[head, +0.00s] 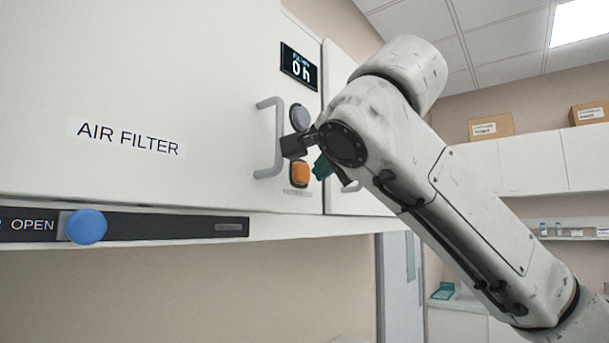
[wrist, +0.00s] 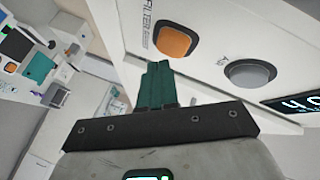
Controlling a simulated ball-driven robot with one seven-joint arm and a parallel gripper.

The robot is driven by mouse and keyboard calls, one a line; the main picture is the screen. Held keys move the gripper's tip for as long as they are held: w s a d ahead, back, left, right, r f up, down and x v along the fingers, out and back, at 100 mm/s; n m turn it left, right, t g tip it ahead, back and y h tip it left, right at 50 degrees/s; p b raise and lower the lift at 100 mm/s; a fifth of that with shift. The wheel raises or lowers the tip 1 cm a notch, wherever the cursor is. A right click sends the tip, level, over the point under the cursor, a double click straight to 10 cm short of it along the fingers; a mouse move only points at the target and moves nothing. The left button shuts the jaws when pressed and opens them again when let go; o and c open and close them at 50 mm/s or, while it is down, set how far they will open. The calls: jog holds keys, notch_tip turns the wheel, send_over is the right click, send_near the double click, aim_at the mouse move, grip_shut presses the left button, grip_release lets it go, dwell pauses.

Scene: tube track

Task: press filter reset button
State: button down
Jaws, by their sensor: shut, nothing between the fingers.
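The orange square button (head: 300,173) is on the front panel of the white air filter cabinet (head: 150,80). It also shows in the wrist view (wrist: 174,41), with a label starting "FILTER" beside it. A round grey button (head: 299,117) sits above it, and shows in the wrist view (wrist: 250,73) to its right. My gripper (head: 321,167) has teal fingers, shut and empty, right beside the orange button. In the wrist view the fingertips (wrist: 158,66) are just below the button and appear apart from it.
A grey bar handle (head: 271,138) sticks out left of the buttons. A dark strip (head: 165,226) marked "OPEN" with a blue round knob (head: 86,227) runs along the cabinet's lower edge. Cupboards (head: 530,163) with boxes on top stand at the right, farther back.

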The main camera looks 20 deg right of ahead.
jog(key=shift+s+d+b, duration=0.55)
jog(key=shift+s+d, duration=0.2)
jog(key=shift+s, duration=0.3)
jog(key=shift+s+d+b, duration=0.55)
jog(key=shift+s+d, duration=0.2)
jog(key=shift+s, duration=0.25)
